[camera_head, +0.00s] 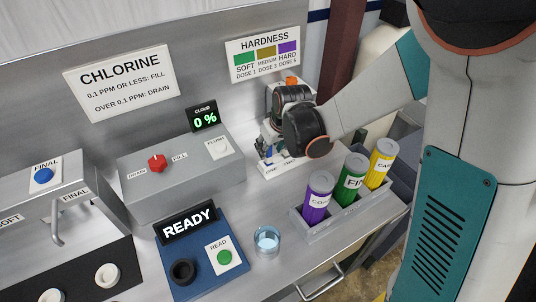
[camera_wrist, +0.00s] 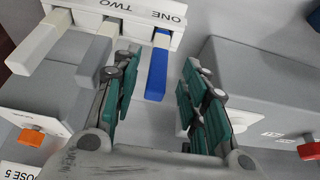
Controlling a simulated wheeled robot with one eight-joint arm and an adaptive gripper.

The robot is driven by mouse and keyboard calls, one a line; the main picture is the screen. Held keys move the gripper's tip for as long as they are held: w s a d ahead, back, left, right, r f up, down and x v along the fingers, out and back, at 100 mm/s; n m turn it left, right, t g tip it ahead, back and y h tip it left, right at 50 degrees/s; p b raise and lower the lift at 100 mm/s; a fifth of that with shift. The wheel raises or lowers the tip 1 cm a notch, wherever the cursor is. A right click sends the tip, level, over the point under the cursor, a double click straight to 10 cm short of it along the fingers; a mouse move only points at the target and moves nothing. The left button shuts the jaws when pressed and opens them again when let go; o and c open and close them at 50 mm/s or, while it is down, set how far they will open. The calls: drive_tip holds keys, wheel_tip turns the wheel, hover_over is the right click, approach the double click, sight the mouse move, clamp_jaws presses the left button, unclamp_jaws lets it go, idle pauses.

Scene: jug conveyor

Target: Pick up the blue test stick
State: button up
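The blue test stick (camera_wrist: 157,70) shows in the wrist view, standing out from a white holder (camera_wrist: 135,14) marked ONE and TWO. Its far end is at the holder. My gripper (camera_wrist: 158,76) is open, with one teal finger pad on each side of the stick in the picture and gaps between. Whether the stick lies fully between the pads in depth, I cannot tell. In the head view my gripper (camera_head: 272,152) is over the white holder (camera_head: 280,166) and largely hides the sticks.
Paler sticks (camera_wrist: 40,45) stand left of the blue one in the holder. Grey boxes flank my gripper; one is the drain/fill box (camera_head: 185,172). A tray (camera_head: 345,215) with purple, green and yellow bottles and a glass of water (camera_head: 267,242) stand nearer.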

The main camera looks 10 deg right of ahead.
sight(268, 156)
drive_tip(key=shift+b+x, duration=0.75)
drive_tip(key=shift+x, duration=2.2)
drive_tip(key=shift+w+d, duration=0.1)
drive_tip(key=shift+w, duration=0.05)
drive_tip(key=shift+r, duration=0.1)
clamp_jaws()
